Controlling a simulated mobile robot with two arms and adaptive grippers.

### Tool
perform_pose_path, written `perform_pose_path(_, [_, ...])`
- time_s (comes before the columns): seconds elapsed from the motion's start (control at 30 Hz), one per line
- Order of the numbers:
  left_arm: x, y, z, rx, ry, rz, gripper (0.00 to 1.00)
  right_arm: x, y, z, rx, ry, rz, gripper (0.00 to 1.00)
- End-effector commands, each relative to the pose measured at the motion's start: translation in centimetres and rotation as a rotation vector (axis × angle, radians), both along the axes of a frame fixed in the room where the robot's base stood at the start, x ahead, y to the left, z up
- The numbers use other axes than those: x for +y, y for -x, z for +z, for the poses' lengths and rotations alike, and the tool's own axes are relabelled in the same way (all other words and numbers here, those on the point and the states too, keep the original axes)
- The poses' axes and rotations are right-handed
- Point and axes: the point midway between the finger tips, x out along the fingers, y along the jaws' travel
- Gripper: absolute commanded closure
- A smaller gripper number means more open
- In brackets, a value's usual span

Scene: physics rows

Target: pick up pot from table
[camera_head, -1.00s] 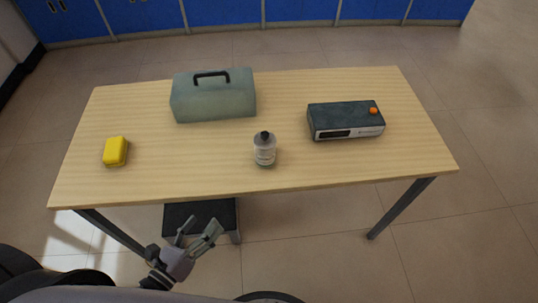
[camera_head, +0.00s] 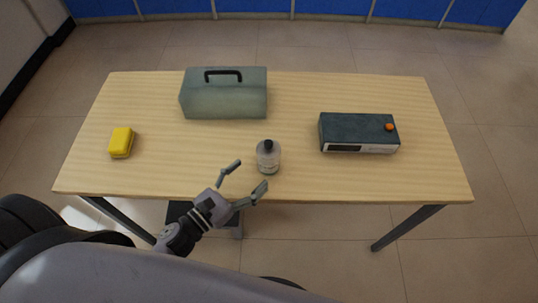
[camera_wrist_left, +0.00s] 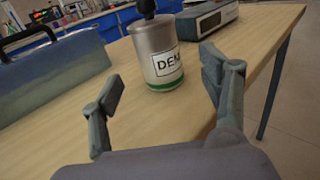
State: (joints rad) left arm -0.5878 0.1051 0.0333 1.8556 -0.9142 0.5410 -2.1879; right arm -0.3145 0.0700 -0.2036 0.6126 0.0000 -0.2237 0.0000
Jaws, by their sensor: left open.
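The closest match to a pot is a small grey bottle (camera_head: 268,157) with a black cap, upright near the table's front edge. In the left wrist view the bottle (camera_wrist_left: 158,52) shows a white label and a green band at its base. My left gripper (camera_head: 249,176) is open and empty at the front edge of the table (camera_head: 330,182), just short of the bottle and to its left. In the left wrist view the bottle stands beyond and between the open fingers (camera_wrist_left: 165,92), not touched. My right gripper is not in view.
A grey-green toolbox (camera_head: 225,98) with a black handle stands at the back. A dark box device (camera_head: 355,132) with an orange knob is at the right. A yellow box (camera_head: 122,142) lies at the left. The table between them is clear.

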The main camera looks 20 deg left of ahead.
Motion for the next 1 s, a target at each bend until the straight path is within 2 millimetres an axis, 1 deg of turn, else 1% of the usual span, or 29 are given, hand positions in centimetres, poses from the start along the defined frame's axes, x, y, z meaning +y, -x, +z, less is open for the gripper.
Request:
perform_pose_path(0.03, [-0.4,-0.9,0.3,-0.002,0.0,0.0,0.3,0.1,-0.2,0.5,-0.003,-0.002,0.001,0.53])
perform_pose_path(0.13, [-1.0,-2.1,0.2,-0.001,0.0,0.001,0.3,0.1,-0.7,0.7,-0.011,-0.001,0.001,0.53])
perform_pose_path(0.3, [-1.4,-3.0,0.1,0.0,0.001,0.001,0.3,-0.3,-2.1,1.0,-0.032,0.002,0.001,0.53])
perform_pose_path(0.37, [-1.6,-3.5,0.1,0.0,0.001,0.001,0.3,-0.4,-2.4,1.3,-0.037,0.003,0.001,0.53])
perform_pose_path(0.53, [-2.6,-5.9,0.2,0.0,0.001,0.001,0.3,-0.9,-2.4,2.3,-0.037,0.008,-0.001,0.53])
perform_pose_path(0.63, [-3.1,-7.0,0.0,0.0,0.002,0.002,0.3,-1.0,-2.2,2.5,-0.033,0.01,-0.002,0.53])
perform_pose_path(0.77, [-3.4,-7.6,-0.1,0.002,0.001,0.002,0.3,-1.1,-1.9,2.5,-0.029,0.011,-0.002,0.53])
perform_pose_path(0.97, [-3.4,-7.6,-0.2,0.001,0.0,0.001,0.3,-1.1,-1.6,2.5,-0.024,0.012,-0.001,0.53])
perform_pose_path(1.0, [-3.5,-7.6,-0.2,0.001,0.0,0.001,0.33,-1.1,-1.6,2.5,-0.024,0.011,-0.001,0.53])
